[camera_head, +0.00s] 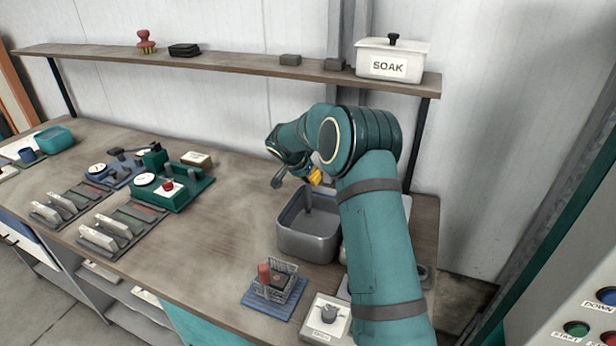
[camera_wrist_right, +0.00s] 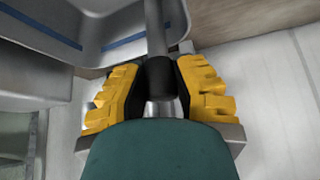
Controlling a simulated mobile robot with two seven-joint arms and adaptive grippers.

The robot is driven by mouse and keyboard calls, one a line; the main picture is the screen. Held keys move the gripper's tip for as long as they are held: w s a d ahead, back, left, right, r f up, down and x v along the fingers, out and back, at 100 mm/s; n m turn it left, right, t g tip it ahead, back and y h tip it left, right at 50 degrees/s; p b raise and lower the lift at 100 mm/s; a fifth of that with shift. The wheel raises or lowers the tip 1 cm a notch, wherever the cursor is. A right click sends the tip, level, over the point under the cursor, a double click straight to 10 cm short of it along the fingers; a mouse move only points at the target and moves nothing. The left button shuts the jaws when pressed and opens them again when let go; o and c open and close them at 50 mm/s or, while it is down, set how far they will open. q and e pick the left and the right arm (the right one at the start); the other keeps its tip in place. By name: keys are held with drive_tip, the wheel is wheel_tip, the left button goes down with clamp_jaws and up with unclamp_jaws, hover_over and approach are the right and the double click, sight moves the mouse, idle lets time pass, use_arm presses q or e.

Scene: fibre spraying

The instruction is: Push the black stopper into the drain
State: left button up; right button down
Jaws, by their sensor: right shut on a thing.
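The grey metal basin (camera_head: 312,243) stands on the right part of the bench. My right gripper (camera_head: 315,177) is above its back part; its yellow fingers show beside the arm. In the right wrist view my right gripper (camera_wrist_right: 160,78) is shut on the black end of a grey rod (camera_wrist_right: 155,30). The rod runs away from the fingers past the basin wall (camera_wrist_right: 45,45). In the head view a dark upright rod (camera_head: 308,199) reaches down into the basin below the fingers. The drain is hidden, and I cannot make out a separate black stopper. My left gripper is not in view.
A wire basket (camera_head: 288,286) on a blue mat and a white knob box (camera_head: 325,318) stand in front of the basin. A white SOAK box (camera_head: 390,66) sits on the shelf. Green and grey fixtures (camera_head: 180,187) stand left; the bench between is clear.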

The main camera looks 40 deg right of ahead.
sight(309, 190)
drive_tip(key=shift+b, duration=0.65)
idle(0.8)
drive_tip(key=shift+b, duration=0.3)
idle(0.7)
drive_tip(key=shift+b, duration=0.45)
drive_tip(key=shift+f+b, duration=1.45)
drive_tip(key=shift+b, duration=0.25)
drive_tip(key=c, duration=0.8)
unclamp_jaws()
drive_tip(key=shift+o, duration=0.2)
